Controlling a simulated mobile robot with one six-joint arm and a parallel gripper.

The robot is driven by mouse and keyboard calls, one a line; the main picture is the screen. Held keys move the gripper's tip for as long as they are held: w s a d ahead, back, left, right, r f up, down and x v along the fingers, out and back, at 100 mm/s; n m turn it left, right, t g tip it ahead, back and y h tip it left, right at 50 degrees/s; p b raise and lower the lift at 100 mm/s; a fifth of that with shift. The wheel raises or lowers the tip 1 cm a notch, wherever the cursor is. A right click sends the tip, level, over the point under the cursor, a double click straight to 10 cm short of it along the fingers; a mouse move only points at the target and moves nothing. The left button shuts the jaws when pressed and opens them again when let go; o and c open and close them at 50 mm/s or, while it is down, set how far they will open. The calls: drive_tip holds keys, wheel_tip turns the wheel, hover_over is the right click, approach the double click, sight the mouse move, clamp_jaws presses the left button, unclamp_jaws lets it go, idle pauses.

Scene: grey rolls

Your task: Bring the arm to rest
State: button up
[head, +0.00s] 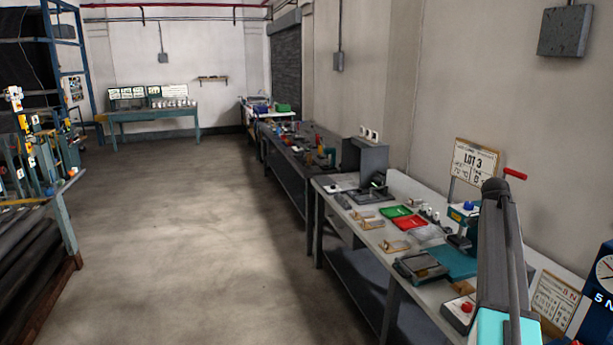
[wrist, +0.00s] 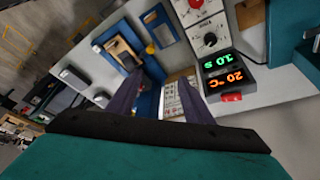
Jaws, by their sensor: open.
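My gripper (wrist: 161,82) shows in the wrist view with its two dark fingers apart and nothing held between them. The view is tilted, and the fingers point toward a light grey bench top with blue-framed items beyond them. I cannot tell how far the fingertips are from these items. In the head view my arm rises at the right, in front of the near workbench (head: 345,187). The gripper's fingers do not show there.
A box with a lit digital display (wrist: 223,72) is right of the fingers in the wrist view. In the head view, a green tray (head: 396,211), a red tray (head: 411,222) and a LOT 3 sign (head: 474,162) are on the near bench. The floor (head: 190,225) at left centre is clear.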

drive_tip(key=a+f+n+t+y, duration=0.15)
drive_tip(key=a+f+n, duration=0.95)
drive_tip(key=a+f, duration=1.2)
drive_tip(key=s+a+f+n+y, duration=0.1)
drive_tip(key=s+a+f+n, duration=0.35)
drive_tip(key=a, duration=0.45)
drive_tip(key=s+a+f+n+y, duration=0.1)
drive_tip(key=s+a+f+n, duration=0.35)
drive_tip(key=a, duration=0.35)
drive_tip(key=s+a+f+n, duration=0.3)
drive_tip(key=s+a+f, duration=0.15)
drive_tip(key=a, duration=0.45)
drive_tip(key=s+f+g+b, duration=0.5)
drive_tip(key=s+f+b, duration=0.5)
drive_tip(key=s+f, duration=1.5)
wheel_tip(320, 180, down, 3)
drive_tip(key=shift+s+d+r, duration=0.2)
drive_tip(key=shift+s+d, duration=0.1)
drive_tip(key=shift+d, duration=0.15)
